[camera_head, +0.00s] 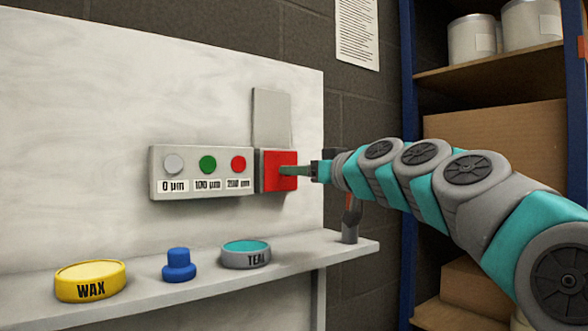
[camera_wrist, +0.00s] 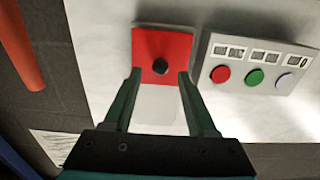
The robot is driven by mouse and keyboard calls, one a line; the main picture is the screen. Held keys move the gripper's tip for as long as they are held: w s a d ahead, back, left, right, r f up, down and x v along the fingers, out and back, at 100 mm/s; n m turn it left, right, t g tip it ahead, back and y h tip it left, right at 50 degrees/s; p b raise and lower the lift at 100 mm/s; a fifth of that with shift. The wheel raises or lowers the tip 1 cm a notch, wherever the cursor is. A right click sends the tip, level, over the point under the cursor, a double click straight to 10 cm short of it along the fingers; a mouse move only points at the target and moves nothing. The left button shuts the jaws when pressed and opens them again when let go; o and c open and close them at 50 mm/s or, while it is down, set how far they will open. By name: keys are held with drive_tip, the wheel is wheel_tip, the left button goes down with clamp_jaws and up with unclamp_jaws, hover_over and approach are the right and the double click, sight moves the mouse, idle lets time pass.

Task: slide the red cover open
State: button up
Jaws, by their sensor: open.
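The red cover (camera_head: 270,180) is a square block on the white panel, at the lower end of an upright grey plate (camera_head: 271,115). In the wrist view the red cover (camera_wrist: 148,42) has a round black knob (camera_wrist: 160,66) on its face. My gripper (camera_head: 285,171) is in front of the cover, reaching in from the right. In the wrist view my gripper (camera_wrist: 160,73) is open, one finger on each side of the knob and apart from it. I cannot tell whether the fingertips touch the cover. The fingers hide the knob in the head view.
A button box (camera_head: 200,172) with grey, green and red buttons sits left of the cover. Below, a shelf (camera_head: 210,285) holds a yellow WAX tin (camera_head: 90,281), a blue knob-shaped piece (camera_head: 178,265) and a TEAL tin (camera_head: 246,254). Storage shelves stand at right.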

drive_tip(key=shift+x, duration=1.2)
drive_tip(key=shift+s, duration=0.1)
drive_tip(key=shift+c, duration=0.3)
clamp_jaws()
